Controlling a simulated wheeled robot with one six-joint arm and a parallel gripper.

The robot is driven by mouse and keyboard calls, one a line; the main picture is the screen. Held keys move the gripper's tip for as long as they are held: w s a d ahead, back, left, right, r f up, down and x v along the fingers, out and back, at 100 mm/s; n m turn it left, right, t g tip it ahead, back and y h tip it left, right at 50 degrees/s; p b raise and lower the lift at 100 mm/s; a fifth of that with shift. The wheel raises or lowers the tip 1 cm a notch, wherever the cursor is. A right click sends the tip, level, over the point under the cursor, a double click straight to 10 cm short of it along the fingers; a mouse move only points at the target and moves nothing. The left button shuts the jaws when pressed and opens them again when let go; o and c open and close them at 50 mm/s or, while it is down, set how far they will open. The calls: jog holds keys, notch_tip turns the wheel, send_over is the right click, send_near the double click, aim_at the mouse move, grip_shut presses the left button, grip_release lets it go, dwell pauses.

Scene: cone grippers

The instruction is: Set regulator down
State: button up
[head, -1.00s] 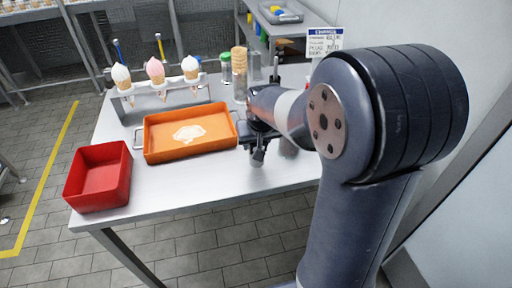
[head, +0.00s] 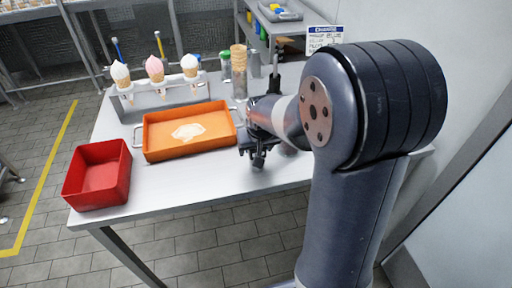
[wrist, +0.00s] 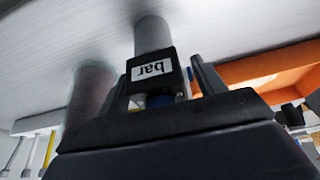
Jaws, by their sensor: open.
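The regulator (wrist: 152,68) shows in the wrist view as a grey cylinder with a black block labelled "bar", a bit of blue below it. It stands between the two fingers of my gripper (wrist: 165,62), which are spread, with a visible gap on the right side. In the head view my gripper (head: 256,156) is low over the steel table (head: 195,190), right of the orange tray. The regulator cannot be made out clearly there. Whether its far end touches the tabletop is hard to tell.
An orange tray (head: 218,143) with a pale patch lies left of my gripper. A red bin (head: 98,190) sits at the table's left corner. A rack with several ice cream cones (head: 155,70) and a stack of empty cones (head: 238,60) stand behind. The front tabletop is clear.

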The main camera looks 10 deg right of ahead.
jog(key=shift+r, duration=0.15)
jog(key=shift+r, duration=0.3)
jog(key=p+v, duration=0.1)
jog(key=v, duration=1)
jog(key=shift+s+r, duration=0.15)
jog(key=shift+s, duration=0.1)
